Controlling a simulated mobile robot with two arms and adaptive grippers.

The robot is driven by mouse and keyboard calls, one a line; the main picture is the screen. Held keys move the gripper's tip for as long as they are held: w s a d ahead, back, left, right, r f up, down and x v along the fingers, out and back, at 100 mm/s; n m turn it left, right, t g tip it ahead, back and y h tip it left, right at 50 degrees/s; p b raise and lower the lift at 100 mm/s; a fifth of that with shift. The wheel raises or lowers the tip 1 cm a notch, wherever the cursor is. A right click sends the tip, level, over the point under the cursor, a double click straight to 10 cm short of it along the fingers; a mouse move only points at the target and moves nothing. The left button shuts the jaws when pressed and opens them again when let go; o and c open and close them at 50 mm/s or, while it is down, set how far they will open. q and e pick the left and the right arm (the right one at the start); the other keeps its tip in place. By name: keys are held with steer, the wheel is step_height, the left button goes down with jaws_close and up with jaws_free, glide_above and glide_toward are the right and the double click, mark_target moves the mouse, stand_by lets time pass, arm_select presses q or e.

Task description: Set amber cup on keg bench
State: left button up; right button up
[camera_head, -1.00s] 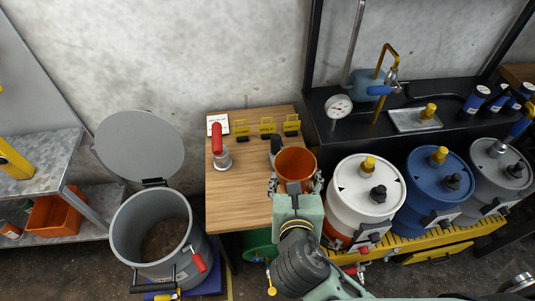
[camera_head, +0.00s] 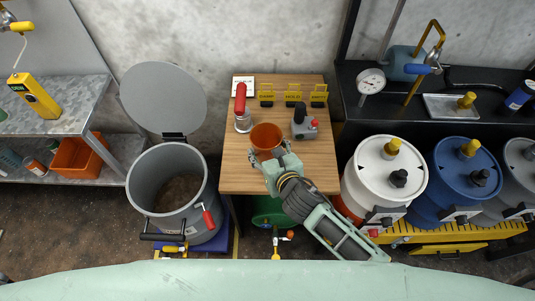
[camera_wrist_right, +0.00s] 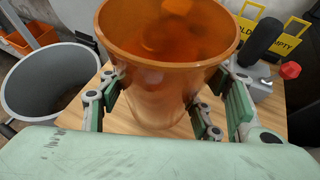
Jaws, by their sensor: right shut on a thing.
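The amber cup (camera_head: 267,135) is upright over the wooden bench top (camera_head: 238,178), near its middle. My right gripper (camera_head: 268,152) is shut on the cup, with its fingers on both sides of the cup wall. The wrist view shows the translucent amber cup (camera_wrist_right: 160,60) between the green finger pads of my right gripper (camera_wrist_right: 168,105). The cup's base is close to the wood; I cannot tell whether it touches. My left gripper is not in view.
A red-handled metal tool (camera_head: 242,112) stands left of the cup, and a black-handled grey device (camera_head: 304,122) right of it. Yellow signs (camera_head: 293,95) line the back. A grey lidded drum (camera_head: 150,170) stands left, a white keg (camera_head: 383,175) right. The front left bench top is bare.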

steer(key=shift+w+d+f, duration=0.1)
steer(key=shift+w+f, duration=0.3)
steer(key=shift+w, duration=0.15)
steer(key=shift+f, duration=1.9)
steer(key=shift+f+b, duration=0.2)
steer(key=shift+b, duration=0.15)
steer(key=o, duration=1.3)
steer(key=shift+o, duration=0.2)
steer(key=shift+r, duration=0.1)
steer(key=shift+s+r, duration=0.15)
steer(key=v, duration=1.1)
steer(key=shift+s+d+r+p, duration=0.15)
steer(key=shift+s+r+p, duration=0.05)
steer(key=shift+s+p, duration=0.1)
